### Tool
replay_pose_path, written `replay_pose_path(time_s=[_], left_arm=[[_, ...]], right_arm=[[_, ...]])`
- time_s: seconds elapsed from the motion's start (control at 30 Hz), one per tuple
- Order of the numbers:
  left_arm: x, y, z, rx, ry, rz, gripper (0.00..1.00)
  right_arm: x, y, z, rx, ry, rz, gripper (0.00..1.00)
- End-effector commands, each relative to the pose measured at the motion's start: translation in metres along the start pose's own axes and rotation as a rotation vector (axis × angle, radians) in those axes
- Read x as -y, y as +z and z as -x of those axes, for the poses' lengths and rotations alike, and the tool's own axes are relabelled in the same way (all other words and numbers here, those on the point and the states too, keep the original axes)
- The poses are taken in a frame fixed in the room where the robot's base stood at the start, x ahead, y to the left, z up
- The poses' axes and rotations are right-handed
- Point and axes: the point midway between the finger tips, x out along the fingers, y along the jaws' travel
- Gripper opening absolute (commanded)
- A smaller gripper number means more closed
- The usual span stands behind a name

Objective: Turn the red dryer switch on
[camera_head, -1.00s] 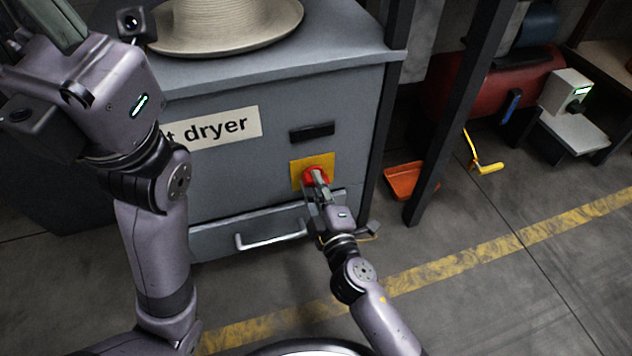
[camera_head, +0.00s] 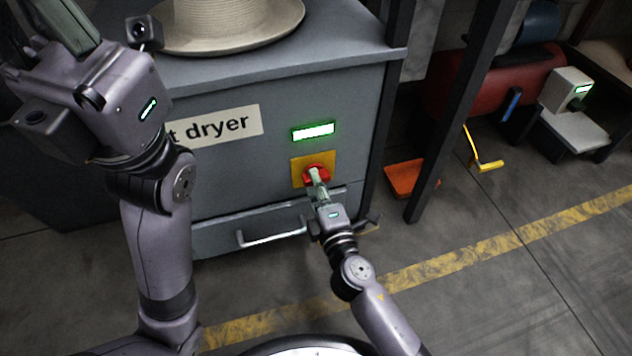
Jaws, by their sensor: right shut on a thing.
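The red dryer switch (camera_head: 326,169) sits on a yellow plate (camera_head: 298,172) on the front of the grey hat dryer (camera_head: 240,170). My right gripper (camera_head: 316,177) is at the switch, shut on it, and hides its lower middle. Above the plate, a display (camera_head: 313,131) glows white-green. My left arm rises at the left in front of the dryer. The fingers of my left gripper are not clearly seen; only a part at the top left edge shows.
A straw hat (camera_head: 225,25) lies on the dryer's top. A drawer handle (camera_head: 272,238) sticks out below the switch. A dark post (camera_head: 460,110) stands right of the dryer, with an orange dustpan (camera_head: 405,179) behind it. The floor at the right with a yellow stripe (camera_head: 470,262) is clear.

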Motion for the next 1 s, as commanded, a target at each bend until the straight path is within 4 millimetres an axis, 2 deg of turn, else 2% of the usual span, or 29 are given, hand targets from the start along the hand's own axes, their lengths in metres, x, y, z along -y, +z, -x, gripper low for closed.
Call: replay_pose_path(time_s=[0.23, 0.27, 0.53, 0.87, 1.0], left_arm=[[0.000, 0.000, 0.000, 0.000, -0.001, 0.000, 0.00], [0.000, 0.000, 0.000, -0.001, -0.001, 0.000, 0.00], [0.000, -0.002, -0.002, -0.009, 0.002, -0.001, 0.00], [0.000, -0.002, -0.002, -0.007, 0.000, -0.001, 0.00], [0.000, -0.001, -0.002, -0.007, 0.001, -0.001, 0.00]], right_arm=[[0.002, 0.000, 0.001, 0.000, -0.003, 0.005, 0.00], [0.002, 0.000, 0.001, 0.000, -0.003, 0.005, 0.19], [0.001, 0.000, 0.000, 0.000, -0.001, 0.003, 0.37], [0.001, 0.000, 0.002, 0.000, -0.001, 0.001, 0.37], [0.002, 0.000, 0.017, 0.000, -0.003, -0.001, 0.37]])
